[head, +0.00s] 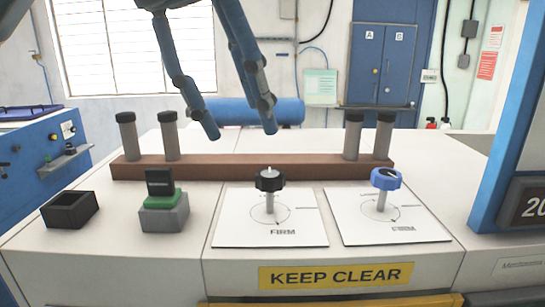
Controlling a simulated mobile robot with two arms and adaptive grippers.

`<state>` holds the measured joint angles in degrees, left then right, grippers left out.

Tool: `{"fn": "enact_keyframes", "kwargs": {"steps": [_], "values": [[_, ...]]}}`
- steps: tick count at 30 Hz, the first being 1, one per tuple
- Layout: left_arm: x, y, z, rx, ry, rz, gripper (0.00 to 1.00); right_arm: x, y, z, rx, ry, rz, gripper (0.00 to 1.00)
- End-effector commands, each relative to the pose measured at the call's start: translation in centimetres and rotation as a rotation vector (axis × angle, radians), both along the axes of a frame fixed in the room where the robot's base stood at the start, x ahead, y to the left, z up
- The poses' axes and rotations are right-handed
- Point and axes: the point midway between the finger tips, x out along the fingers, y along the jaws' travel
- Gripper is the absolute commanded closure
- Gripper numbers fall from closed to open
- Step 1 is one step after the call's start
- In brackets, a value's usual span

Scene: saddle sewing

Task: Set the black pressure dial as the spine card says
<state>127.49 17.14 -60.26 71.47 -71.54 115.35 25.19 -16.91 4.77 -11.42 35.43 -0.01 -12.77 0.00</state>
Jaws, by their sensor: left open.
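The black dial (269,181) stands on a grey stem above a white plate (235,232). The plate has a printed circle, the word FIRM at its front and other marks too small to read. The dial has a small pale mark on top, but its exact setting is unclear. A blue dial (386,180) stands on a similar plate (425,225) to the right. My left gripper (238,128) is open and empty, fingers pointing down, above and behind the black dial, not touching it. I cannot tell which item is the spine card. My right gripper is out of view.
A brown bar (235,167) with several grey posts lies behind the dials. A green and grey block with a black top (163,205) and an open black box (70,210) stand at left. A KEEP CLEAR sign (335,275) marks the front. A blue frame (515,150) rises at right.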

Motion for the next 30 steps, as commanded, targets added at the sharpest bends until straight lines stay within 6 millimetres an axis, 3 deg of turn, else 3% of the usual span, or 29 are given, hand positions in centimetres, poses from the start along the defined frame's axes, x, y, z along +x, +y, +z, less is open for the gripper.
{"fn": "enact_keyframes", "kwargs": {"steps": [3, 7, 11, 15, 20, 27, 28, 30], "values": [[0.6, -0.7, -2.2, -0.001, 0.005, -0.006, 0.48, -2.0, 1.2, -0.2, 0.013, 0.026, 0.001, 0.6], [1.2, -1.4, -4.5, -0.001, 0.007, -0.007, 0.48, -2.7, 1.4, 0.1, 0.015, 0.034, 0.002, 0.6], [1.9, -2.0, -6.5, -0.002, 0.006, -0.005, 0.48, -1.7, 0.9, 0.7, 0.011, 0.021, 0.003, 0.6], [2.4, -2.4, -8.0, -0.004, 0.004, -0.003, 0.48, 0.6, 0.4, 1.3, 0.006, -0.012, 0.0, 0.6], [2.6, -2.7, -8.9, -0.004, 0.004, -0.004, 0.48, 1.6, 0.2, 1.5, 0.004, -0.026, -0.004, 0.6], [2.6, -2.8, -9.0, -0.005, 0.003, -0.005, 0.48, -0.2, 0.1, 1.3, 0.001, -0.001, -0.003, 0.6], [2.6, -2.8, -9.0, -0.005, 0.003, -0.005, 0.5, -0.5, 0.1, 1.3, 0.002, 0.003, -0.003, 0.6], [2.6, -2.7, -9.0, -0.005, 0.003, -0.005, 0.64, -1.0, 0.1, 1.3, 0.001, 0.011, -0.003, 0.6]]}}
